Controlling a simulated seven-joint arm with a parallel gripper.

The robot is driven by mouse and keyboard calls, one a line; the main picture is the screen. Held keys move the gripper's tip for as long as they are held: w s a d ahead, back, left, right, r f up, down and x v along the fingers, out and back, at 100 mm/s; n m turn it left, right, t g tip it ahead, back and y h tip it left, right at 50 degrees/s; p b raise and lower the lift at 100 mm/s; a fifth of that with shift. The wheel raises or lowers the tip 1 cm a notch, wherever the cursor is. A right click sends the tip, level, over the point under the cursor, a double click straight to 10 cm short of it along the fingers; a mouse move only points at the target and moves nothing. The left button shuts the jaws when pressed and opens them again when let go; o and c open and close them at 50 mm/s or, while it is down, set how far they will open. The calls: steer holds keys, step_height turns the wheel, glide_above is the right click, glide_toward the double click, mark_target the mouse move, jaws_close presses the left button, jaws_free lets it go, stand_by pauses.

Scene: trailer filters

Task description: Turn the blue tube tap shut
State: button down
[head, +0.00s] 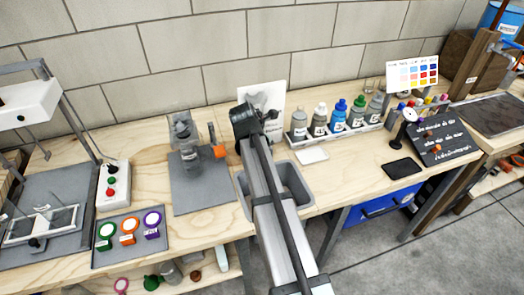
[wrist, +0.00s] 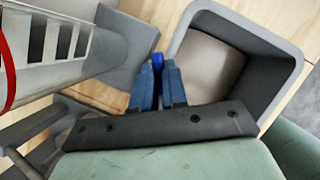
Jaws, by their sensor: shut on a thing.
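In the wrist view my gripper (wrist: 157,85) is shut on a small blue piece (wrist: 157,62), which shows between and just beyond the blue-grey fingertips. It looks like the blue tube tap, but the fingers cover most of it and its angle cannot be told. The tube itself cannot be made out. A grey open basin (wrist: 290,55) lies just right of the fingers. In the head view the dark end of my arm hides the fingertips and the tap, above the back left of the basin (head: 303,187).
A grey slotted part (wrist: 45,45) with a red strip stands left in the wrist view. In the head view, a clear apparatus (head: 184,135) and an orange block (head: 219,152) stand left of my arm. Several bottles (head: 338,115) stand in a tray to the right. A white card (head: 272,92) stands behind.

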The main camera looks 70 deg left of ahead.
steer(key=shift+m+t+h, duration=0.3)
steer(key=shift+m+h, duration=0.1)
steer(key=shift+m, duration=0.8)
steer(key=c, duration=1.4)
jaws_free()
steer(key=shift+c, duration=0.2)
steer(key=shift+s+r, duration=0.1)
steer(key=shift+r, duration=0.05)
steer(key=v, duration=1.3)
steer(key=shift+r, duration=0.3)
steer(key=shift+o, duration=0.2)
steer(key=shift+s, duration=0.1)
